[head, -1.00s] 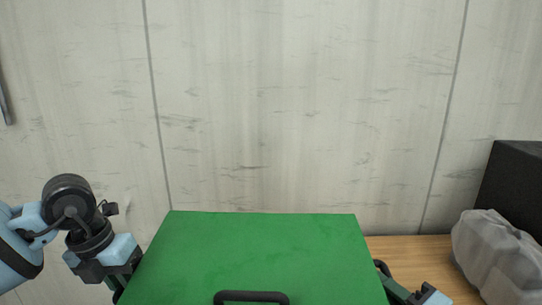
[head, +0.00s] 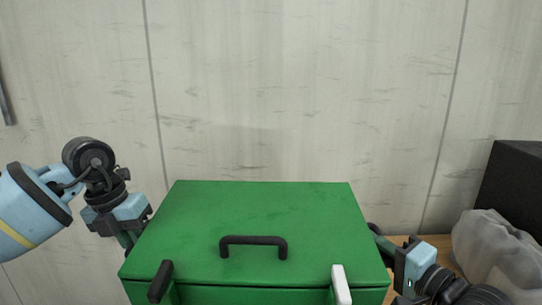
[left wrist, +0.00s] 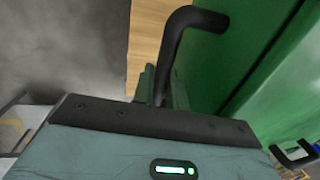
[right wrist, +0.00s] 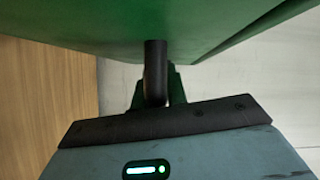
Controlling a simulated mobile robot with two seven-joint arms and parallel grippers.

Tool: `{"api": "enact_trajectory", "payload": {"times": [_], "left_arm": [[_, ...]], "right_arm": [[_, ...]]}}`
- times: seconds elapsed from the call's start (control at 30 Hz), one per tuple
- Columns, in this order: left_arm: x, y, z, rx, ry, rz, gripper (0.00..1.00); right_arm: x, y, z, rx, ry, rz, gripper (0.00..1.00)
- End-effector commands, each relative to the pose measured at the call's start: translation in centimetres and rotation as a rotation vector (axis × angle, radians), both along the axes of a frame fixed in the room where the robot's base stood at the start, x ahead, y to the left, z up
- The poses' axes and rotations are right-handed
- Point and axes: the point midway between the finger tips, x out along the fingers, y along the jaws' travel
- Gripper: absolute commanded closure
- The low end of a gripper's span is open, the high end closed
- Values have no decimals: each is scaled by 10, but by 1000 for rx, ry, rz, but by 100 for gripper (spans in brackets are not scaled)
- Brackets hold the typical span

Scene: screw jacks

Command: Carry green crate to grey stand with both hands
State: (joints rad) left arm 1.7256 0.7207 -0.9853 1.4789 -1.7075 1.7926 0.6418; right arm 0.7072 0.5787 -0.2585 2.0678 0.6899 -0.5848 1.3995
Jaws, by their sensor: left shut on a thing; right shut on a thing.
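The green crate (head: 300,215) is in the lower middle of the head view, with a black handle (head: 253,241) on its lid and a black latch and a white latch at its front. My left gripper (head: 130,240) is at the crate's left side. In the left wrist view its jaws (left wrist: 158,88) are shut on a black side handle (left wrist: 178,45). My right gripper (head: 385,245) is at the crate's right side. In the right wrist view its jaws (right wrist: 156,92) are shut on the other black side handle (right wrist: 155,65). The grey stand cannot be made out.
A wooden surface (head: 405,241) shows behind and to the right of the crate. A grey rock-like lump (head: 495,255) and a black box (head: 515,190) stand at the right. A pale panelled wall (head: 300,90) closes off the back.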

Motion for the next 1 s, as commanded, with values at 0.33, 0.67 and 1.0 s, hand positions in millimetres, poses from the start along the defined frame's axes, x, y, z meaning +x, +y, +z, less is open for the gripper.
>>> {"api": "enact_trajectory", "payload": {"times": [0.33, 0.67, 1.0], "left_arm": [[6, 1, 7, 2, -5, 2, 100], [11, 1, 11, 0, -5, 4, 100], [28, 1, 27, 0, -6, 4, 100]], "right_arm": [[6, -1, 9, 2, -9, -2, 100], [10, -1, 12, 2, -9, -3, 100], [28, -1, 29, 2, -11, -3, 100]]}}
